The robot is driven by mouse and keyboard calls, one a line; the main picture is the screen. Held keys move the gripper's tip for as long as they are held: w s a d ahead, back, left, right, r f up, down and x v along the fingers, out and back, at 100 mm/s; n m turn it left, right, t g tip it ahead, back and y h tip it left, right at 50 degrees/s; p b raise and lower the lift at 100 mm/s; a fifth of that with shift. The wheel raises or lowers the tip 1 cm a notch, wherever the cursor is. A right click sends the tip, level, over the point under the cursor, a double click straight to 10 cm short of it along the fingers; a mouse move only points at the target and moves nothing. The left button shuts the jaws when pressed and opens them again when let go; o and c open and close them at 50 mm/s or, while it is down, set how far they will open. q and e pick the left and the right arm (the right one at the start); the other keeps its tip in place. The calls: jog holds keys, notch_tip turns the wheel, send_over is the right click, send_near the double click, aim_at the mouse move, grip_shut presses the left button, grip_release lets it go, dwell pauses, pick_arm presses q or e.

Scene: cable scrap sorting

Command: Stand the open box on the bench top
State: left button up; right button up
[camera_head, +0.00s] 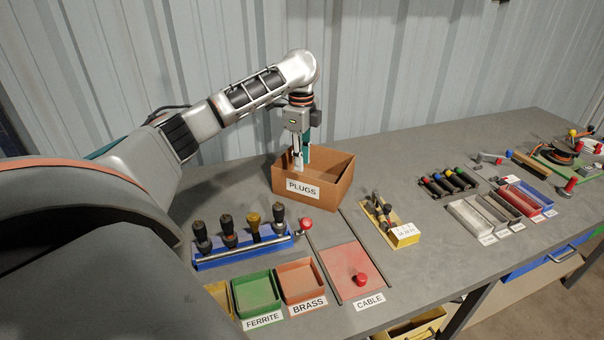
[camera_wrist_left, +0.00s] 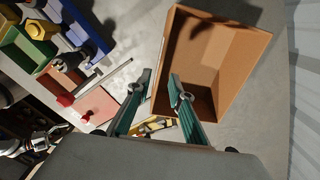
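The open box is a brown cardboard box (camera_head: 336,190) with a white PLUGS label. It stands upright on the grey bench top (camera_head: 235,185) near the back wall, open side up, and looks empty. My left gripper (camera_head: 301,163) points down at the box's left, labelled end. In the left wrist view the box (camera_wrist_left: 237,45) fills the upper right. There the left fingers (camera_wrist_left: 160,76) are apart, one on each side of the near wall's rim, with a gap showing between the tips.
A blue rack of plug tools (camera_head: 240,245), a green FERRITE tray (camera_head: 256,292), an orange BRASS tray (camera_head: 302,281) and a red CABLE panel (camera_head: 345,268) lie in front of the box. A yellow holder (camera_head: 404,234) is to its right. Bench space behind that holder is clear.

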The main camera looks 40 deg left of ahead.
pick_arm(q)
notch_tip(320, 180, up, 4)
jog(key=shift+f, duration=0.15)
dwell(0.6)
